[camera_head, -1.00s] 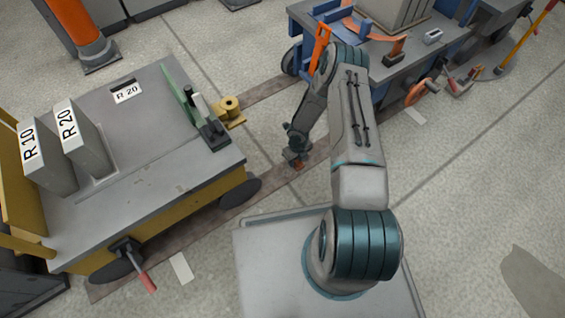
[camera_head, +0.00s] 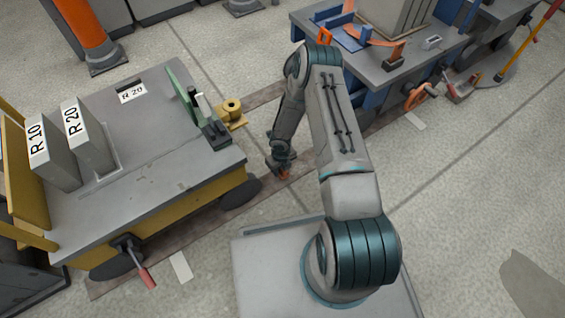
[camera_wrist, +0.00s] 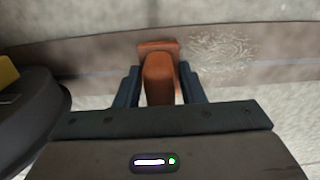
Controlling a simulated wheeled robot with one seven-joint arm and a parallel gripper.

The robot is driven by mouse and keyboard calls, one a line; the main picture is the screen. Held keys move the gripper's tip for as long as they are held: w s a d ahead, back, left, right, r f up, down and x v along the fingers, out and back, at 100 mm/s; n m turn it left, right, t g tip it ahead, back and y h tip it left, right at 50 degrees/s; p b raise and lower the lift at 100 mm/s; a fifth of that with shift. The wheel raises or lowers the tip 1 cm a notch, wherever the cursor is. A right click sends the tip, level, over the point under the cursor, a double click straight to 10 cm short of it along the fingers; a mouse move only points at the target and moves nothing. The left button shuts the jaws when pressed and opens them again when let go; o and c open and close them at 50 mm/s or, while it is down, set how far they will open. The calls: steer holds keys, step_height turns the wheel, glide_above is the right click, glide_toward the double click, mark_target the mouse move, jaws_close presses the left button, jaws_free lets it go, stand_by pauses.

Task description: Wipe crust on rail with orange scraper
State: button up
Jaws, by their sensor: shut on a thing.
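My gripper (camera_wrist: 160,88) is shut on the orange scraper (camera_wrist: 158,72), whose handle sits between the two dark fingers in the wrist view. The scraper's wide end lies over the brown rail (camera_wrist: 100,48); whether it touches the rail I cannot tell. A pale, scratchy patch of crust (camera_wrist: 222,52) is on the rail just right of the scraper. In the head view my gripper (camera_head: 280,170) is low over the rail (camera_head: 225,215), between the two carts, with a bit of the scraper (camera_head: 284,173) showing. The crust is not discernible in the head view.
A yellow cart (camera_head: 190,200) with grey blocks marked R 10 and R 20 stands at left; its dark wheel (camera_wrist: 30,115) is close by in the wrist view. A blue cart (camera_head: 375,95) stands at the back right. Bare floor (camera_head: 470,190) lies at right.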

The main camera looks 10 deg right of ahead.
steer(key=shift+d+r+p, duration=0.15)
steer(key=shift+r+p, duration=1.85)
steer(key=shift+r, duration=0.95)
